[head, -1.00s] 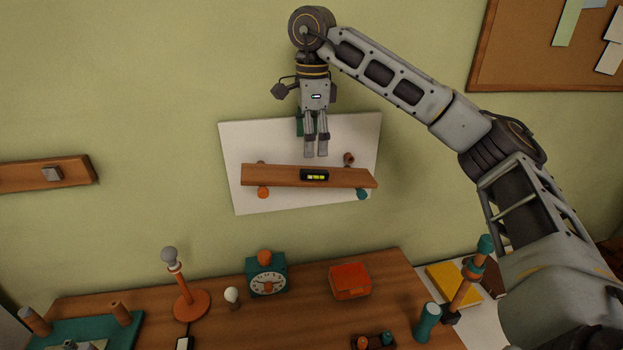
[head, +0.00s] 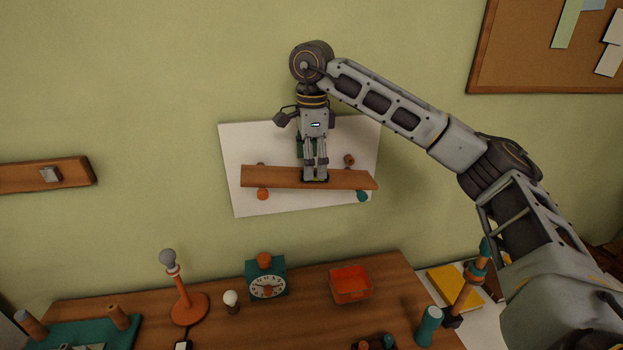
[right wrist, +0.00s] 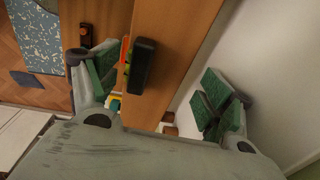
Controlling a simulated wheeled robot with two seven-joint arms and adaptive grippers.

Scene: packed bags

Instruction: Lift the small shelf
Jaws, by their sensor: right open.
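The small shelf (head: 268,177) is a brown wooden board in front of a white panel (head: 245,145) on the wall, its right end slightly lower in the head view. My right gripper (head: 315,178) is at the middle of the shelf, fingers pointing down and covering most of the small level there. In the right wrist view, the shelf (right wrist: 172,45) runs between the open green-padded fingers of the gripper (right wrist: 158,88), with room visible on its right side. The dark level (right wrist: 142,65) lies on the board. My left gripper is out of view.
Round pegs, one orange (head: 262,194) and one teal (head: 362,196), show just below the shelf.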

